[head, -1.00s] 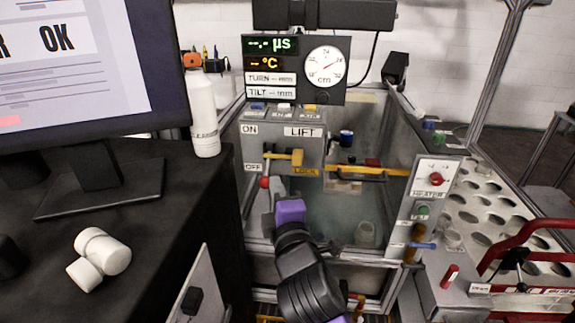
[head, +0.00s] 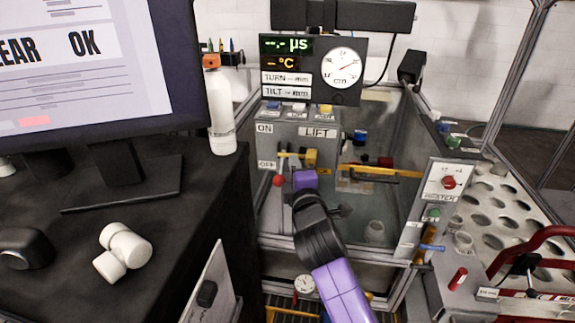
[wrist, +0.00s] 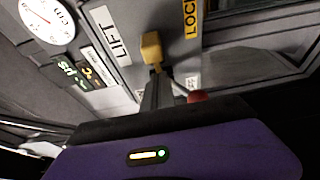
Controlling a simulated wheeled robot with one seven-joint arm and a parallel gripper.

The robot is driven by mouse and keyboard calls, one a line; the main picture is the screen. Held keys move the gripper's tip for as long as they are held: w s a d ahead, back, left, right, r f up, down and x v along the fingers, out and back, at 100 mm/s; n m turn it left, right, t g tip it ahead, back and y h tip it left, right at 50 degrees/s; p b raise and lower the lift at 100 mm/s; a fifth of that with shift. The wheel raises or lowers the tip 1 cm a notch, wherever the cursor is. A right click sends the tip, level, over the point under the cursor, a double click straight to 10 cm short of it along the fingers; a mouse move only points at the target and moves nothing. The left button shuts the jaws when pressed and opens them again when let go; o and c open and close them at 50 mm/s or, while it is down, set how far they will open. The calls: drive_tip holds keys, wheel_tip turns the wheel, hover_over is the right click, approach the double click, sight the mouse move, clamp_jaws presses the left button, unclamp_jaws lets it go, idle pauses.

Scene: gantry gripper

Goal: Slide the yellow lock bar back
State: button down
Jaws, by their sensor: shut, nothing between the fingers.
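The yellow lock bar (head: 311,158) is on the grey panel under the LIFT label, just above the yellow LOCK label. It runs left as a thin bar from a blocky yellow end. In the wrist view the yellow block (wrist: 151,47) lies just beyond my gripper (wrist: 160,80), between the LIFT and LOCK labels. My gripper's fingers are shut and empty. They are close to the block, but I cannot tell if they touch it. In the head view my purple gripper body is below the bar, and the fingertips are mostly hidden.
A red ball knob (head: 279,181) is left of my gripper. The glass-walled tank (head: 385,215) is to the right, with a yellow-black bar (head: 383,173) across it. A black desk (head: 180,215) with a monitor stands left. The dial display (head: 313,70) hangs above.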

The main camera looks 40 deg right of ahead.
drive_tip(key=shift+s+d, duration=0.5)
drive_tip(key=shift+s, duration=0.1)
